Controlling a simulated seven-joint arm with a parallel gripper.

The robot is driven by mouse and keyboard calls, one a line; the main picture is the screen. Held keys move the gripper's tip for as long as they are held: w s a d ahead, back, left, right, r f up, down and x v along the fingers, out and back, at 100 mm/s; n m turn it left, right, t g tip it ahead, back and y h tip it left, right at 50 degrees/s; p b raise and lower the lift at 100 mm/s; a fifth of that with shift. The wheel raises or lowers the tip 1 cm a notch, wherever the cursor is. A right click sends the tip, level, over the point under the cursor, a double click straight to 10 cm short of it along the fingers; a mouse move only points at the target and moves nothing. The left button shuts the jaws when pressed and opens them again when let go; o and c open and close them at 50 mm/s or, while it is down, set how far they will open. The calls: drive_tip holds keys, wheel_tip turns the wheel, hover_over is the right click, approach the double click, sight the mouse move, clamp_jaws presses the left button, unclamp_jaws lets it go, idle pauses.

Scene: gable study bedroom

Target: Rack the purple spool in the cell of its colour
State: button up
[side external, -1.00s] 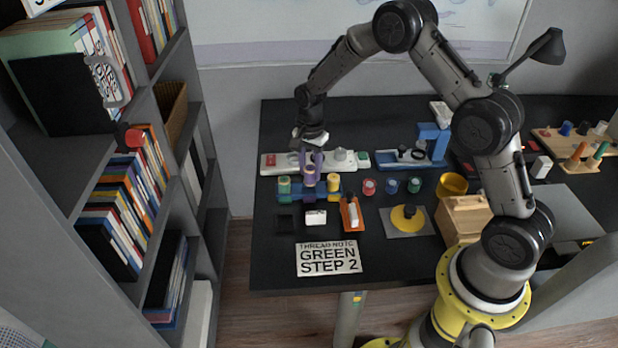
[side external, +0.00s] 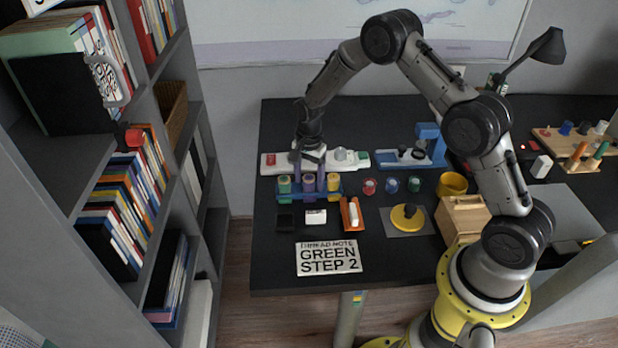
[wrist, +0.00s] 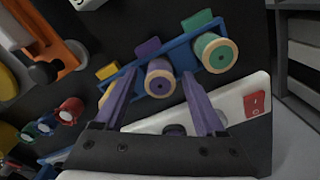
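The purple spool (side external: 308,183) stands in the middle cell of the blue rack (side external: 343,193), between a green spool (side external: 284,185) and a yellow spool (side external: 333,182). In the wrist view the purple spool (wrist: 159,80) lines up with the purple tab (wrist: 148,47) on the rack. My gripper (side external: 308,168) is just above and behind it. In the wrist view my gripper's two purple fingers (wrist: 160,82) are spread, with a gap on each side of the spool. The left finger partly hides the yellow spool.
A white power strip (side external: 350,158) with a red switch lies behind the rack.

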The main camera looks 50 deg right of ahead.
wheel_tip(320, 180, up, 11)
wheel_tip(320, 180, up, 9)
drive_tip(key=n+t, duration=0.1)
drive_tip(key=n, duration=0.2)
hover_over(309, 177)
drive_tip(key=s+a, duration=0.2)
drive_tip(key=s, duration=0.2)
drive_tip(key=s+a+r+n+t, duration=0.2)
drive_tip(key=s+r+n, duration=0.2)
drive_tip(key=s+r, duration=0.45)
drive_tip(key=s+a+r+n+t, duration=0.1)
drive_tip(key=s+n, duration=0.7)
drive_tip(key=s, duration=1.1)
drive_tip(key=shift+s+a+n+t, duration=0.35)
drive_tip(key=shift+a+t, duration=0.2)
drive_tip(key=shift+t, duration=0.25)
